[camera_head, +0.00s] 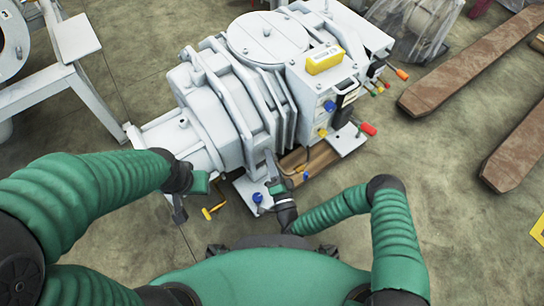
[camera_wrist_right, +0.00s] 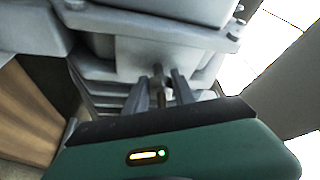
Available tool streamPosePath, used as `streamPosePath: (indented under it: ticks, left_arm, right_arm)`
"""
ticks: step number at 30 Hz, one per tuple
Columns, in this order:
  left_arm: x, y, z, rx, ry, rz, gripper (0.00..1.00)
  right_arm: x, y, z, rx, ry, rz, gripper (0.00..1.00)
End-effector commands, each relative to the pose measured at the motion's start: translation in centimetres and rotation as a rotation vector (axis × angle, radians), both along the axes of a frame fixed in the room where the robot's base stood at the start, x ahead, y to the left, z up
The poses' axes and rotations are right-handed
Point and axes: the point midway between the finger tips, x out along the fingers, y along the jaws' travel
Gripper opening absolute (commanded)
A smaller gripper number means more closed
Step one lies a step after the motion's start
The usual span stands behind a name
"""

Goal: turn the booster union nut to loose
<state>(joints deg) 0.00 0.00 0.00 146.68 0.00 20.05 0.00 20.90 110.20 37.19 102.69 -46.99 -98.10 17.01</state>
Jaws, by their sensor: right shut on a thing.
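The white vacuum pump unit (camera_head: 235,105) fills the middle of the head view, and its pale housing (camera_wrist_right: 165,55) is close ahead in the right wrist view. My right gripper (camera_head: 271,168) reaches up to the near side of the unit. In the right wrist view its two grey fingers (camera_wrist_right: 161,88) are shut on a small brownish fitting (camera_wrist_right: 158,72), which I take as the booster union nut. The nut is too small to make out in the head view. My left gripper (camera_head: 179,208) hangs at the unit's lower left; its finger opening is unclear.
Wooden beams (camera_head: 470,60) lie at the upper right.

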Motion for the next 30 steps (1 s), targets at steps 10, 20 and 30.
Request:
streamPosePath:
  ticks: [10, 20, 30]
  left_arm:
    - [0.00, 0.00, 0.76, 0.000, 0.000, 0.000, 0.36]
    - [0.00, 0.00, 0.90, 0.000, 0.000, 0.000, 0.36]
    - [0.00, 0.00, 0.89, 0.000, 0.000, 0.000, 0.36]
  right_arm:
    - [-0.25, 0.12, -0.53, -0.176, -0.113, 0.007, 0.00]
    - [-0.27, 0.10, -0.66, -0.234, -0.152, 0.007, 0.00]
    - [-0.28, 0.11, -0.72, -0.236, -0.152, 0.008, 0.00]
